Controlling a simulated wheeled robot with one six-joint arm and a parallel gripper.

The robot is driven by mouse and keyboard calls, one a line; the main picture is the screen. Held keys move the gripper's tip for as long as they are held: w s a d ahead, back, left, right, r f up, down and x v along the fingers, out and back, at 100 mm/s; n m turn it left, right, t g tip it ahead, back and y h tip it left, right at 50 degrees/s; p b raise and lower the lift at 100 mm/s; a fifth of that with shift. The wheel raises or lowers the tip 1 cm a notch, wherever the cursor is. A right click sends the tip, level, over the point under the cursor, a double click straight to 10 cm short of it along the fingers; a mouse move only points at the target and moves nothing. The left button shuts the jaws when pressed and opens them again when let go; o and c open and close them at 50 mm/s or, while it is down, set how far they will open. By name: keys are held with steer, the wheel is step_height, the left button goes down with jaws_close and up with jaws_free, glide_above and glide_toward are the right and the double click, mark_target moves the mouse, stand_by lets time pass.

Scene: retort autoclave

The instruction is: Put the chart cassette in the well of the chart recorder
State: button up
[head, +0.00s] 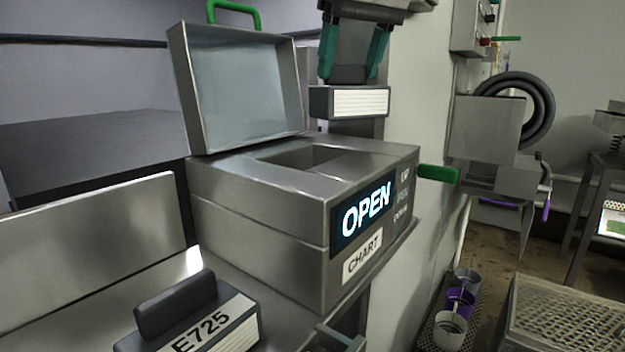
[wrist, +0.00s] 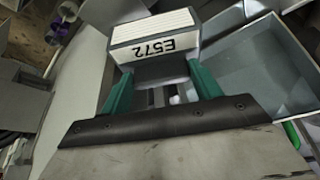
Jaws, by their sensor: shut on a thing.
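My gripper (head: 350,82) has teal fingers and is shut on a dark chart cassette (head: 348,102) with a white ribbed face. In the wrist view the held cassette (wrist: 153,38) reads E572, upside down, between the fingers. The chart recorder (head: 260,222) is a steel box labelled CHART, with a lit display reading OPEN. Its lid (head: 243,90) stands raised at the back left. The rectangular well (head: 305,157) in its top is uncovered; its floor is not clearly visible. The cassette appears above and behind the well in the head view, apart from the recorder.
A second dark cassette-like block (head: 195,318), labelled E725, sits at the front left on the steel surface. A green handle (head: 438,174) sticks out at the recorder's right. The raised lid bounds the left side. Metal cups (head: 450,330) stand low at the right.

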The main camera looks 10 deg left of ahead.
steer(key=s+a+n+g+y, duration=0.1)
steer(key=s+a+n, duration=0.3)
steer(key=a+n, duration=0.1)
steer(key=shift+y, duration=0.3)
steer(key=shift+s+a+f, duration=0.15)
steer(key=shift+f, duration=2.2)
steer(key=shift+s+a+f, duration=0.15)
steer(key=shift+f, duration=2.2)
steer(key=shift+f, duration=0.15)
steer(key=o, duration=1.4)
steer(key=shift+c, duration=0.2)
